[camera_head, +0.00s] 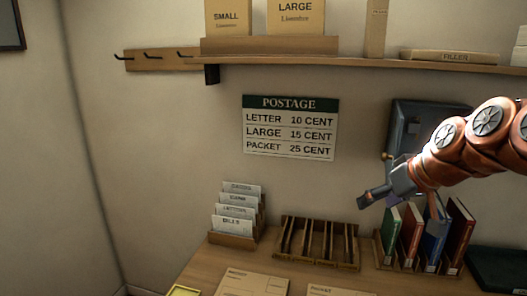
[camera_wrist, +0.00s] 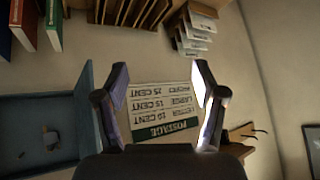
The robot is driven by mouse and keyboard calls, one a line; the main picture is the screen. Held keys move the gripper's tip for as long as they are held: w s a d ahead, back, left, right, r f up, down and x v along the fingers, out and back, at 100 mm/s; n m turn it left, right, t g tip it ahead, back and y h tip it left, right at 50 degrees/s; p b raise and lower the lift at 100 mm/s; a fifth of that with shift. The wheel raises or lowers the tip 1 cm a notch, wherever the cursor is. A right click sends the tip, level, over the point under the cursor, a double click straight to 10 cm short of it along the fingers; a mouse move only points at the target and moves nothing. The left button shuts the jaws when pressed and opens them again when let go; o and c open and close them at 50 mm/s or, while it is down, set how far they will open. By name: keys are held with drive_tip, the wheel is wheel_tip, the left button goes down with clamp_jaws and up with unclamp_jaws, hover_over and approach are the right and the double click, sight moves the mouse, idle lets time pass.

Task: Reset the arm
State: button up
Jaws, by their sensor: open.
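My gripper (camera_head: 366,199) hangs in the air in front of the wall, above the desk and to the right of the postage sign, in the head view. My copper-coloured arm comes in from the right edge. In the wrist view my gripper (camera_wrist: 162,80) is open, its two fingers apart with nothing between them but the view of the postage sign (camera_wrist: 162,108) on the wall behind. The sign (camera_head: 290,128) lists letter, large and packet prices. The wrist view is upside down.
Books (camera_head: 411,235) stand in a holder below my arm. An empty slotted wooden rack (camera_head: 317,243) and a card holder (camera_head: 233,239) stand left of them on the desk (camera_head: 195,270). A shelf (camera_head: 350,63) with boxes runs above. A dark wall box (camera_head: 408,120) is behind my arm.

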drive_tip(key=s+a+f+g+h, duration=0.1)
drive_tip(key=s+a+f+g, duration=0.1)
drive_tip(key=s+a+f, duration=0.35)
drive_tip(key=s+a+f+g, duration=0.2)
drive_tip(key=s+f, duration=0.4)
drive_tip(key=s, duration=0.2)
drive_tip(key=s+f+m+g+h, duration=0.1)
drive_tip(key=s+f+g, duration=0.1)
drive_tip(key=s+f, duration=0.3)
drive_tip(key=s+d+f+m+g+h, duration=0.1)
drive_tip(key=s+f+g, duration=0.2)
drive_tip(key=s, duration=1)
drive_tip(key=shift+f+m+h, duration=0.3)
drive_tip(key=shift+f, duration=0.55)
drive_tip(key=shift+w, duration=0.1)
drive_tip(key=shift+c, duration=0.4)
